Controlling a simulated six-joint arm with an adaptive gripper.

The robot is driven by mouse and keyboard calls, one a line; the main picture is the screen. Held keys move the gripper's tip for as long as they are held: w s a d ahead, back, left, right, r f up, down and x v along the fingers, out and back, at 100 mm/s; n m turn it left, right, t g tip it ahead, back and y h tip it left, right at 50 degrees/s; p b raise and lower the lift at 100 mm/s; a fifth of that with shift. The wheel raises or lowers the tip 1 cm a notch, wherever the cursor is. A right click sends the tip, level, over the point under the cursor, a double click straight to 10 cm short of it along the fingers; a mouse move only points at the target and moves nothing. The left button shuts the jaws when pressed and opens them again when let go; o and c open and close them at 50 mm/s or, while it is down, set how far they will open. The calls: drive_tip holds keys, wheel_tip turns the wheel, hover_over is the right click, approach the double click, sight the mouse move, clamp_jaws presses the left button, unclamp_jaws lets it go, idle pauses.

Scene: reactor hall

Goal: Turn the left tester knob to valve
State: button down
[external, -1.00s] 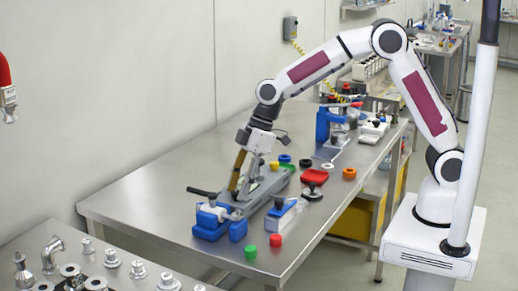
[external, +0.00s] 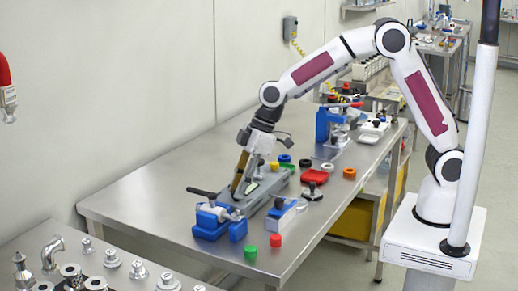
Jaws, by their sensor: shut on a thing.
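The tester is a long grey box (external: 272,189) lying along the middle of the table. My gripper (external: 238,192) points down at its near left part. The fingers look shut on a small knob there, which they hide. I take it for the left tester knob; its pointer and the valve mark are too small or hidden to read.
A blue clamp fixture with a black lever (external: 208,222) stands close by at the near left. A blue-and-white block (external: 281,215), green (external: 249,253) and red (external: 276,240) caps, a red tray (external: 313,175) and small rings lie nearby. The table's left side (external: 165,195) is clear.

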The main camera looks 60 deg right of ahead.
drive_tip(key=shift+s+a+m+t+h, duration=0.1)
drive_tip(key=shift+m+t+h, duration=0.2)
drive_tip(key=shift+m, duration=0.7)
drive_tip(key=shift+s+m+t+h, duration=0.15)
drive_tip(key=shift+m+h, duration=0.25)
drive_tip(key=shift+m, duration=0.6)
drive_tip(key=shift+w+a+m+t+h, duration=0.1)
drive_tip(key=shift+m+t+h, duration=0.15)
drive_tip(key=shift+m, duration=0.7)
drive_tip(key=shift+a+m+t+h, duration=0.1)
drive_tip(key=shift+m+h, duration=0.25)
drive_tip(key=shift+m, duration=0.6)
drive_tip(key=shift+m+h, duration=0.8)
drive_tip(key=shift+m, duration=1.1)
drive_tip(key=shift+a+m+h, duration=0.15)
drive_tip(key=shift+m+h, duration=0.45)
drive_tip(key=shift+m, duration=1)
drive_tip(key=c, duration=1.8)
unclamp_jaws()
drive_tip(key=shift+r, duration=0.1)
